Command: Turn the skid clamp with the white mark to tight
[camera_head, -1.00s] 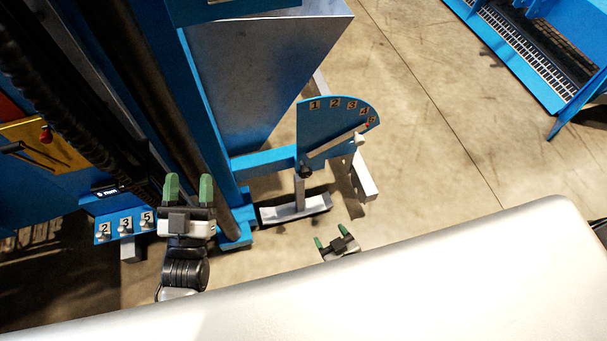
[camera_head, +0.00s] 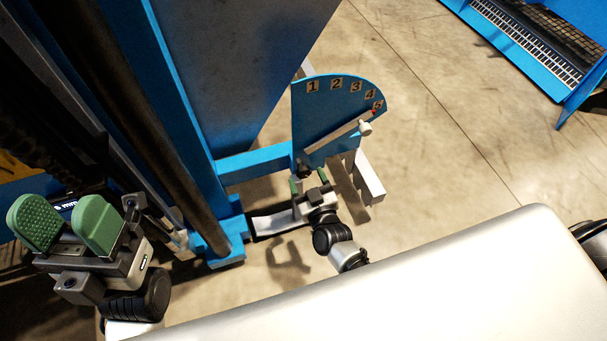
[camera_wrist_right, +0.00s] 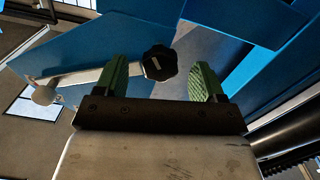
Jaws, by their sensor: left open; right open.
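The clamp is a black lobed knob (camera_wrist_right: 160,62) with a short white mark, at the pivot end of a grey lever on the blue scale plate. In the right wrist view the mark is near upright, tilted slightly. My right gripper (camera_wrist_right: 163,75) is open; its green fingers stand on either side of the knob in that view, with a gap showing on both sides. In the head view my right gripper (camera_head: 309,181) is just below the pivot and covers most of the knob. My left gripper (camera_head: 66,224) is open and empty at the left.
The blue scale plate (camera_head: 326,108) carries numbers 1 to 5. The grey lever (camera_head: 340,135) reaches toward 5 and ends in a pale knob (camera_head: 366,128). A blue upright (camera_head: 186,110) stands left of the plate. Open floor (camera_head: 440,150) lies to the right.

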